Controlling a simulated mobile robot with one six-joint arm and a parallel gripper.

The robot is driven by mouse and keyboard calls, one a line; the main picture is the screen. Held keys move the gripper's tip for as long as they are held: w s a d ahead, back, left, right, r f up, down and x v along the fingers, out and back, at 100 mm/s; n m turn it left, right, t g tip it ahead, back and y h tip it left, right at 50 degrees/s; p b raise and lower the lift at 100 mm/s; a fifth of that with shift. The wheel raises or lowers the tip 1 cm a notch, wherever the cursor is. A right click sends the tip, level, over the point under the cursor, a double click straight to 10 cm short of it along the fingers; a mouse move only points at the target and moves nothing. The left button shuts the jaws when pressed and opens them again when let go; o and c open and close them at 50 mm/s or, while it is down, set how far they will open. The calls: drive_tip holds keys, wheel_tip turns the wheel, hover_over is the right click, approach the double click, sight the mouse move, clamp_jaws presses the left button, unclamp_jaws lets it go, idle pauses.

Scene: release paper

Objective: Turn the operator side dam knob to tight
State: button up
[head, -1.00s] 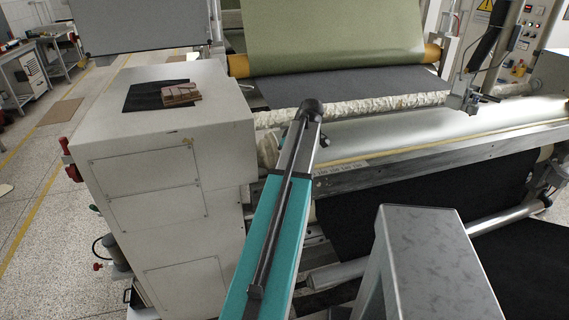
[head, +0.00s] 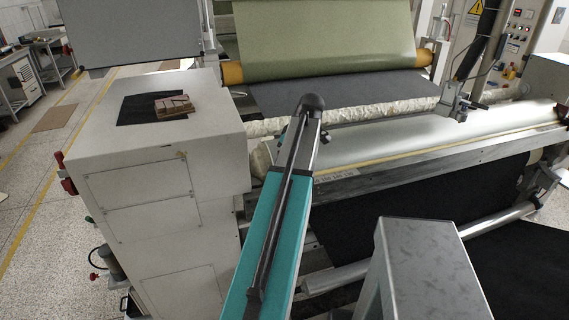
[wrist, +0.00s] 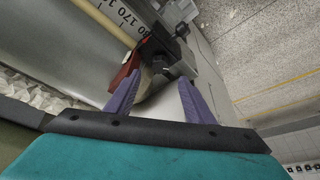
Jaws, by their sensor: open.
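In the wrist view a dark knob (wrist: 160,65) sits beside a red dam piece (wrist: 124,74) at the end of the roller. My gripper (wrist: 155,86) shows two purple fingers spread apart and empty. The knob lies beyond the fingertips, between their lines; I cannot tell the exact gap or whether anything touches. The knob's setting cannot be read. In the head view the knob and my gripper are hidden behind my teal arm; a pale end piece (head: 260,160) shows just left of it.
A white cabinet (head: 130,195) stands left of the arm, with a brown object (head: 174,105) on a black sheet. The long roller (head: 420,133) and its metal rail (head: 420,165) run right. A grey metal stand (head: 430,260) is close in front. Open floor lies left.

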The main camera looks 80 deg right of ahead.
drive_tip(key=shift+a+r, duration=0.15)
drive_tip(key=shift+r, duration=0.35)
